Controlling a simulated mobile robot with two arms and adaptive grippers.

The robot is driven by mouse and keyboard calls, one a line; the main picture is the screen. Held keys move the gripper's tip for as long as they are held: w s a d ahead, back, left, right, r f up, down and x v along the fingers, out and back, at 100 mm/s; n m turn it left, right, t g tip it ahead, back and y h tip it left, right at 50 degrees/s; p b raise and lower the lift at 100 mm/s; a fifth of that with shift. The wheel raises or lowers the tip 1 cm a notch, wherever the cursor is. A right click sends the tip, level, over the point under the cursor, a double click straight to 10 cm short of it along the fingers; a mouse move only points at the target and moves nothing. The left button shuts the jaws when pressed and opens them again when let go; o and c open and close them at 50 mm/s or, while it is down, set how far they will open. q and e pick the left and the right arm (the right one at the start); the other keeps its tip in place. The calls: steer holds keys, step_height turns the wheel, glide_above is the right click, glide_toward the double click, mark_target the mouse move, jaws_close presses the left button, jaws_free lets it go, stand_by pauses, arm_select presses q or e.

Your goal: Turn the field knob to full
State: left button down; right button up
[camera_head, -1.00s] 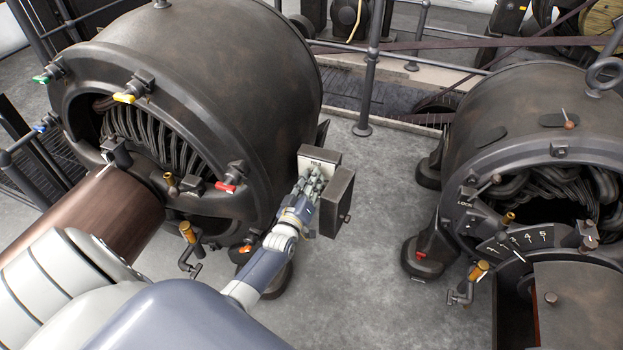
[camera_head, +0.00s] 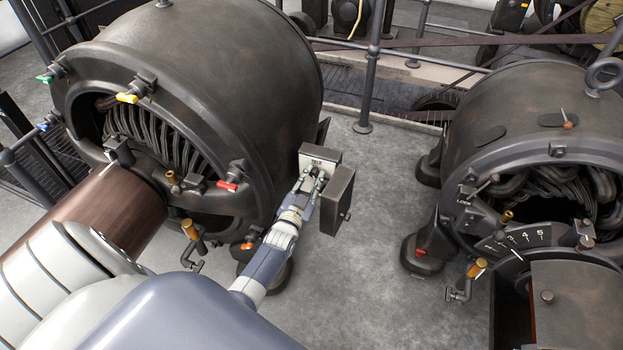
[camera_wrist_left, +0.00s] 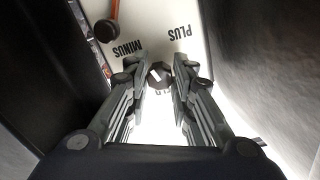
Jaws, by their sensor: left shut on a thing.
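The field knob (camera_wrist_left: 160,75) is a small dark round knob with a white pointer mark, on a pale panel (camera_wrist_left: 145,22) lettered PLUS and MINUS. My left gripper (camera_wrist_left: 160,82) has a fingertip on each side of it and is shut on it. In the head view the left gripper (camera_head: 314,181) reaches the front of the small box (camera_head: 317,161) beside the large left dynamo (camera_head: 225,70). The box's label seems to read FIELD; the knob itself is hidden there by the fingers. The lettering below the knob is mostly covered in the wrist view. My right gripper is not in view.
The box's dark door (camera_head: 338,200) stands open just right of the gripper. Another dark knob on an orange stem (camera_wrist_left: 105,30) is near the panel top. A second dynamo (camera_head: 535,110) stands at right. The floor (camera_head: 370,240) between is clear.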

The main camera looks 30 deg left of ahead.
arm_select(q)
steer(key=m, duration=0.2)
steer(key=shift+m, duration=0.7)
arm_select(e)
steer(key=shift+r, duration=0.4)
arm_select(q)
steer(key=c, duration=1.4)
jaws_free()
steer(key=shift+o, duration=0.2)
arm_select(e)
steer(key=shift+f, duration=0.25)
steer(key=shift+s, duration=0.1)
arm_select(q)
steer(key=shift+s, duration=0.1)
steer(key=v, duration=1.1)
steer(key=shift+s, duration=0.4)
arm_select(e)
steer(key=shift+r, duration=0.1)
